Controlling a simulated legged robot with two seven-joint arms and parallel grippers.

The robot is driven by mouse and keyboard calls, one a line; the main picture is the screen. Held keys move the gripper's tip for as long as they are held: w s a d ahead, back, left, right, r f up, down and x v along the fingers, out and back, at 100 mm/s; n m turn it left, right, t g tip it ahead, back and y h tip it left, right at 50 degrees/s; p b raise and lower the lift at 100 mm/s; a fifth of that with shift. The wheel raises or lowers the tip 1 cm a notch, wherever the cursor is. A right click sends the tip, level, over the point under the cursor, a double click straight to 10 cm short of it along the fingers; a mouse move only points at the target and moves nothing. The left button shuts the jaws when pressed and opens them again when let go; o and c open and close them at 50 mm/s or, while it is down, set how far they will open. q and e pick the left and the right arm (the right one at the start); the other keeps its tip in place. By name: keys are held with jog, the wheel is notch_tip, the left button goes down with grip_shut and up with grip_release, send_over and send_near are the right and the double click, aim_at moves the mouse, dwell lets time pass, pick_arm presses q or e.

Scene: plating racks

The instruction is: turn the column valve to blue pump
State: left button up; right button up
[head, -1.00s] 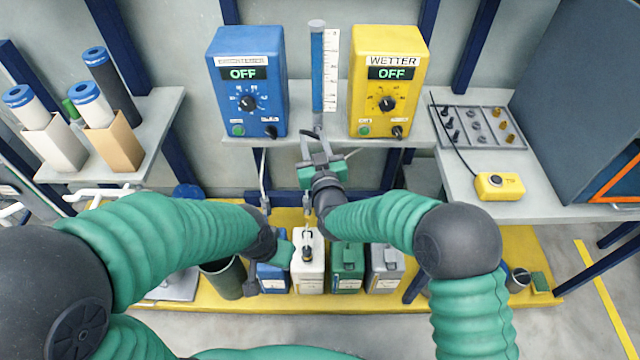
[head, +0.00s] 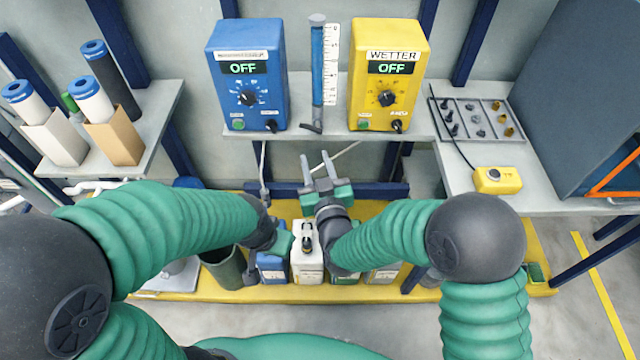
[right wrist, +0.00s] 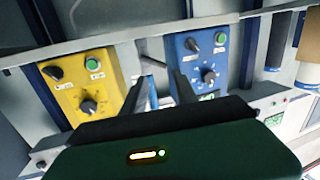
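The clear column (head: 317,65) with blue liquid stands between the blue pump (head: 247,75) and the yellow pump (head: 390,75). Its valve (head: 312,127) is at its foot; the dark lever appears to slant to the left, toward the blue pump. In the right wrist view, the valve (right wrist: 153,63) shows small between the yellow pump (right wrist: 88,85) and the blue pump (right wrist: 197,60). My right gripper (head: 317,165) is open and empty, below and apart from the valve. My left gripper (head: 280,243) is low by the jugs; its fingers are unclear.
Both pump displays read OFF. Several jugs, including a white one (head: 307,265), stand on the yellow platform (head: 215,292). A tray of fittings (head: 478,122) and a yellow button box (head: 497,180) are on the right bench. Paper-boxed tubes (head: 115,140) stand on the left shelf.

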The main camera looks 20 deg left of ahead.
jog(key=v, duration=0.7)
jog(key=shift+s+r+p, duration=0.25)
jog(key=shift+s+p, duration=0.05)
jog(key=shift+s, duration=0.15)
jog(key=shift+a, duration=0.1)
